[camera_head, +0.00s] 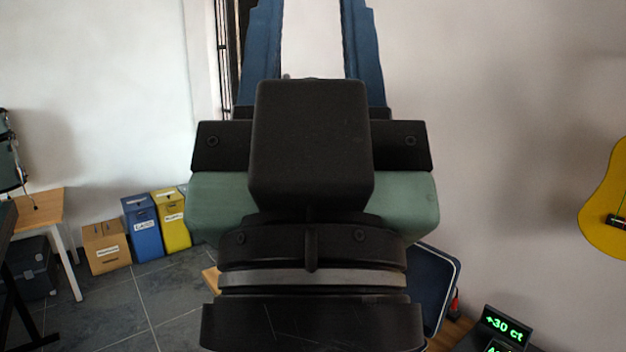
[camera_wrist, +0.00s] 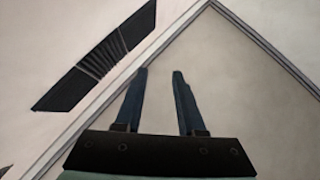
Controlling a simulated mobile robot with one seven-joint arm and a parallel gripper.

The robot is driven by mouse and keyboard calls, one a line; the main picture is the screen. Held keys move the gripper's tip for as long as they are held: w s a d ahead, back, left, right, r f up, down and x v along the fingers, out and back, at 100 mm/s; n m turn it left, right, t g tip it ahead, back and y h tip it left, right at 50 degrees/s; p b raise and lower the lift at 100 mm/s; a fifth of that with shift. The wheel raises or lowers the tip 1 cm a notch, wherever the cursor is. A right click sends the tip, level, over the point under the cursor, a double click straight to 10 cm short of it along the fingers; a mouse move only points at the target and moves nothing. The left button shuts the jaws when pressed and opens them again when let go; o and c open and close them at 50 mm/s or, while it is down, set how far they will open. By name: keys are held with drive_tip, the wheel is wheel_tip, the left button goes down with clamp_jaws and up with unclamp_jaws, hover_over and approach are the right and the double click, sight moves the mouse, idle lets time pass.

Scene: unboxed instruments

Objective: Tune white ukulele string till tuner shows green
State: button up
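My gripper (camera_head: 313,15) is raised in front of the head camera and fills the middle of that view. Its two blue fingers stand apart with nothing between them; they also show apart in the wrist view (camera_wrist: 158,78). A yellow guitar-shaped instrument (camera_head: 606,205) hangs on the wall at the right edge, partly out of frame. I see no white ukulele in either view; my arm hides much of the middle.
A brown box (camera_head: 106,247), a blue box (camera_head: 143,228) and a yellow box (camera_head: 171,220) stand on the tiled floor at left, near a wooden table (camera_head: 47,207). A dark blue case (camera_head: 433,285) is partly behind my arm. The wrist view shows a pale surface with a dark vent (camera_wrist: 97,58).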

clamp_jaws()
idle(1.6)
